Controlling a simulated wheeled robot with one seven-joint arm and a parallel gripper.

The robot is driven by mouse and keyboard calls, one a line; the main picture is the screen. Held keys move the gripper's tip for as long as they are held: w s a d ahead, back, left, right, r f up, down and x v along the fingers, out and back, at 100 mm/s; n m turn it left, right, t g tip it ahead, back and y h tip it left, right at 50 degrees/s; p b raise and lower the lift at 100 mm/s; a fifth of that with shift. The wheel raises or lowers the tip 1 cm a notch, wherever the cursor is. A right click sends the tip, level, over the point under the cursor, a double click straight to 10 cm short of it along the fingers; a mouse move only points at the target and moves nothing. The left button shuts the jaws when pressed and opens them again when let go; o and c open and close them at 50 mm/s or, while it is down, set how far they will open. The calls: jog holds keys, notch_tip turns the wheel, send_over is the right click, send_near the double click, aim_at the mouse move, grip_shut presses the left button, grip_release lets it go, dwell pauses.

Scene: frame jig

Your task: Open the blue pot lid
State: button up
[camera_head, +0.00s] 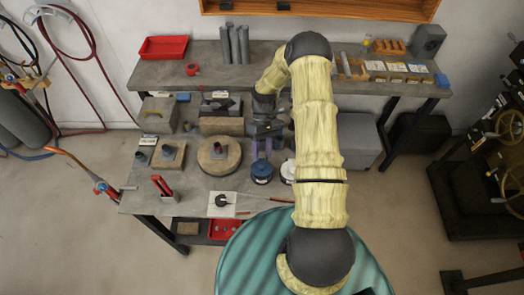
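The blue pot (262,172) stands upright on the front workbench, right of the round wooden block. Its top looks dark blue, and I cannot make out a separate lid edge at this size. My gripper (262,151) points down just behind and above the blue pot, with its two fingers apart and nothing visible between them. I cannot tell whether the fingertips touch the pot. A white pot (288,172) stands close to its right, partly hidden by my arm.
A round wooden block (219,156) is left of the blue pot. A white plate (222,205) with a dark tool lies in front. A red stand (162,187) is at the bench's left. A back bench (270,82) holds a red tray (163,47) and grey cylinders (234,45).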

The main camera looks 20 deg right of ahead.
jog(key=shift+r, duration=0.1)
jog(key=b+v, duration=0.5)
jog(key=v, duration=1.2)
jog(key=shift+w, duration=0.15)
